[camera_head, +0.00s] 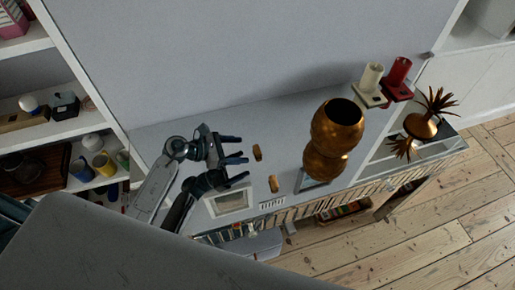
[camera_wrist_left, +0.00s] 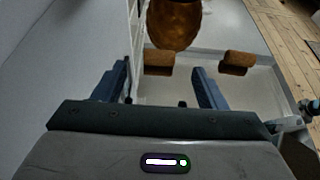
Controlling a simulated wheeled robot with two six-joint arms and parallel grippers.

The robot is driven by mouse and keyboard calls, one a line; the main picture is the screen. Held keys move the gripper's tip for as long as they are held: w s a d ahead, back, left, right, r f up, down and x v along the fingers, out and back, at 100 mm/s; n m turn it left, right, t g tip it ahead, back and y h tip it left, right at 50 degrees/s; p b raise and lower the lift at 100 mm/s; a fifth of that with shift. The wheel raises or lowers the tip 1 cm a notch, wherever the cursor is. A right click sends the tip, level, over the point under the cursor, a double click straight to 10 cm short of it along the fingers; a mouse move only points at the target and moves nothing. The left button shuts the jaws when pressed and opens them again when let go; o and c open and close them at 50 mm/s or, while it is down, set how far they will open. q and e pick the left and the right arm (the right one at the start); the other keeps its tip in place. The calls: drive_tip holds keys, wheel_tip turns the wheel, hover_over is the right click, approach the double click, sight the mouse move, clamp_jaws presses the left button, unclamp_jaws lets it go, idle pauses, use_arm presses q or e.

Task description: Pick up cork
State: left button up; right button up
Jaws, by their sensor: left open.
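One small brown cork (camera_head: 257,153) lies on the grey cabinet top. A second similar brown piece (camera_head: 273,184) lies nearer the front edge. My left gripper (camera_head: 237,150) is open and empty, just left of the first cork. In the left wrist view, that cork (camera_wrist_left: 158,63) lies ahead of the blue fingers, between their lines and not touched. The second piece (camera_wrist_left: 238,62) lies outside, right of the right finger. A dark arm with a blue tip, seemingly my right gripper (camera_head: 236,179), shows below; its jaws are unclear.
A rounded gold vase (camera_head: 338,126) stands right of the corks. A white-and-red candle holder pair (camera_head: 386,84) and a gold pineapple-like ornament (camera_head: 423,125) stand further right. A grey wall backs the top. Shelves with mugs (camera_head: 104,164) are at left. Books line the front below.

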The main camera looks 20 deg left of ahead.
sight(255, 150)
use_arm(q)
drive_tip(key=shift+w+d+f, duration=0.1)
drive_tip(key=shift+w+d, duration=0.1)
drive_tip(key=shift+w, duration=0.05)
drive_tip(key=p+x, duration=0.3)
drive_tip(key=x, duration=0.1)
drive_tip(key=shift+w+d+f, duration=0.15)
drive_tip(key=shift+d, duration=0.1)
drive_tip(key=shift+f, duration=0.15)
drive_tip(key=c, duration=1.1)
use_arm(e)
drive_tip(key=r, duration=0.1)
drive_tip(key=w+r, duration=0.1)
drive_tip(key=r, duration=0.1)
drive_tip(key=shift+w+a, duration=0.25)
drive_tip(key=shift+w, duration=0.05)
